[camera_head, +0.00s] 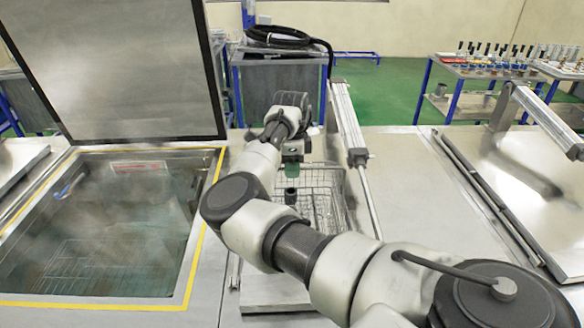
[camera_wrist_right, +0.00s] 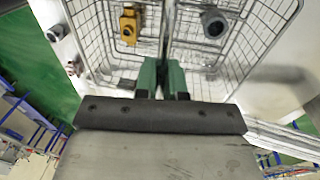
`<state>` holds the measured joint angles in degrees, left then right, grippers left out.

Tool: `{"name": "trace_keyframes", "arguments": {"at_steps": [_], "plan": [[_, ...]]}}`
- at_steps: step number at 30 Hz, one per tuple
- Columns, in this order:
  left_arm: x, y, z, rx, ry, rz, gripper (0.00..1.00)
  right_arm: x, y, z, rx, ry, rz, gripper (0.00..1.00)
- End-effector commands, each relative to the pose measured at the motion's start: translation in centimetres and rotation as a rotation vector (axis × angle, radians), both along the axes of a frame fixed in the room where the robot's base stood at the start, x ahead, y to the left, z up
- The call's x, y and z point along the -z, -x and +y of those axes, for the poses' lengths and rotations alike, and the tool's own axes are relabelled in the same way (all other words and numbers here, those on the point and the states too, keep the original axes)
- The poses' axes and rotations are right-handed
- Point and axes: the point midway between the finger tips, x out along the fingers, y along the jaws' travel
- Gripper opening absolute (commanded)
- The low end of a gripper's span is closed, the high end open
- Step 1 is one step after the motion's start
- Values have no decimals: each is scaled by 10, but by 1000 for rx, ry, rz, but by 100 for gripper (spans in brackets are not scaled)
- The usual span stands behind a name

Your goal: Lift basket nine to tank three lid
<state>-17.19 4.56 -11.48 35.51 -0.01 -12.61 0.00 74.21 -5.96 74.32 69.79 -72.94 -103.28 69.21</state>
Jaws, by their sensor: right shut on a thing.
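A wire basket (camera_head: 335,190) stands on the metal deck in the middle of the head view, partly hidden by my right arm. In the right wrist view the basket (camera_wrist_right: 245,60) holds a yellow fitting (camera_wrist_right: 129,25) and a grey round fitting (camera_wrist_right: 213,24). My right gripper (camera_head: 290,168) is over the basket; in the wrist view its green fingers (camera_wrist_right: 163,78) are shut on the basket's upright handle bar (camera_wrist_right: 168,30). A metal lid (camera_head: 272,287) shows below the basket; I cannot read any tank or basket number. My left gripper is out of view.
At the left is an open tank with a yellow rim (camera_head: 212,190), its raised lid (camera_head: 110,65) behind it. A pneumatic cylinder (camera_head: 345,115) rises just right of the basket. Another flat metal lid (camera_head: 510,165) lies at right. Racks of small parts (camera_head: 480,65) stand behind.

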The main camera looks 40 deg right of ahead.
Motion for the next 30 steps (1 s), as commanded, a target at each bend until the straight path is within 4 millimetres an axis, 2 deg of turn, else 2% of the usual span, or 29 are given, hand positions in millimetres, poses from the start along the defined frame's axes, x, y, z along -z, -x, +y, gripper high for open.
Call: {"name": "trace_keyframes", "arguments": {"at_steps": [30], "plan": [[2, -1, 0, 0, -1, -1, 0, 8, 0, -1, 1, 3, -2, 0]]}}
